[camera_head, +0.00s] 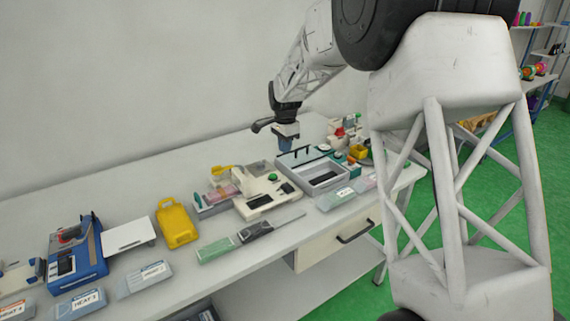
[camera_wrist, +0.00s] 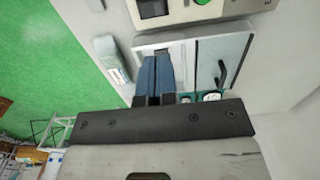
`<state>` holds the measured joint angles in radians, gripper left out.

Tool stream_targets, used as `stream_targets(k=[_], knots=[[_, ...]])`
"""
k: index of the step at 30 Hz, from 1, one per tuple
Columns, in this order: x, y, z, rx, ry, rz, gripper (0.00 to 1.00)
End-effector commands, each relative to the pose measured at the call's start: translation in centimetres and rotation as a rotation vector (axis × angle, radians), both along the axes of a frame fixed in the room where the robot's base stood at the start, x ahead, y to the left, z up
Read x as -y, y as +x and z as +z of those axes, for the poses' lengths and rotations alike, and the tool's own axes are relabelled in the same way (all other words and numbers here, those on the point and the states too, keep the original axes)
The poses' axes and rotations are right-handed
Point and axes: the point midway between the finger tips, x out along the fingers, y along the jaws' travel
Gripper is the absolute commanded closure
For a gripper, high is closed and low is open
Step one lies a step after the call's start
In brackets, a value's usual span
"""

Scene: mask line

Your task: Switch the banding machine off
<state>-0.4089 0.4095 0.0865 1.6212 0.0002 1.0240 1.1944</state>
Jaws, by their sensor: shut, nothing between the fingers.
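My gripper (camera_head: 287,136) is shut and empty, held over the grey box with a black handle (camera_head: 325,178) near the right of the bench. In the wrist view its blue fingers (camera_wrist: 154,85) are together in front of that box (camera_wrist: 210,62). A cream machine (camera_head: 258,204) with a green button (camera_head: 272,177) and a dark panel stands just left of the box; its edge shows in the wrist view (camera_wrist: 172,12). A blue machine (camera_head: 77,252) with a red part on top stands at the far left. I cannot tell which is the banding machine.
A yellow container (camera_head: 176,225) stands between the blue and cream machines. Labelled packs (camera_head: 145,278) lie along the front edge. A small machine with a red knob (camera_head: 340,131) and a yellow box (camera_head: 358,152) stand at the right end. A wall is behind the bench.

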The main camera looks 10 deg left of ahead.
Motion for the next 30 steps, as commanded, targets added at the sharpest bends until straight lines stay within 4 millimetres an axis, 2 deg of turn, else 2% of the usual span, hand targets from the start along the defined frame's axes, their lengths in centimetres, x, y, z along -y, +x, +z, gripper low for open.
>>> stream_targets(k=[8,24,30], knots=[[0.0,0.0,-2.1,0.000,0.000,0.000,1.00],[0.0,0.0,-10.1,-0.002,-0.001,0.000,1.00],[0.0,0.0,-12.4,-0.001,-0.001,0.000,1.00]])
